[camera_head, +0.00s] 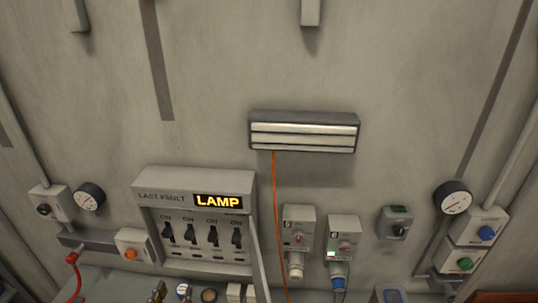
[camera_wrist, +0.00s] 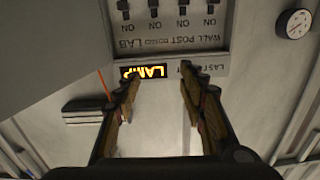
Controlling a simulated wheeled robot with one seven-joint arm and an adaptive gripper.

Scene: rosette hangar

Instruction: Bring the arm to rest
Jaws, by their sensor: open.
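My gripper (camera_wrist: 158,82) shows in the wrist view, with its two fingers apart and nothing between them. Its fingertips appear over the front of the breaker panel (camera_wrist: 210,62), which looks upside down in that view. I cannot tell how far the fingertips are from the panel. The gripper does not show in the head view. There the panel (camera_head: 160,185) reads "LAST FAULT", with a lit display (camera_head: 218,201) reading "LAMP" and a row of several switches (camera_head: 190,235) marked "ON".
A slatted lamp bar (camera_head: 303,133) is on the wall, with an orange cable (camera_head: 276,220) hanging down. Two socket boxes (camera_head: 298,228) (camera_head: 343,236), round gauges (camera_head: 90,196) (camera_head: 452,197) and button boxes (camera_head: 134,245) (camera_head: 478,235) surround the panel. The upper wall is mostly bare.

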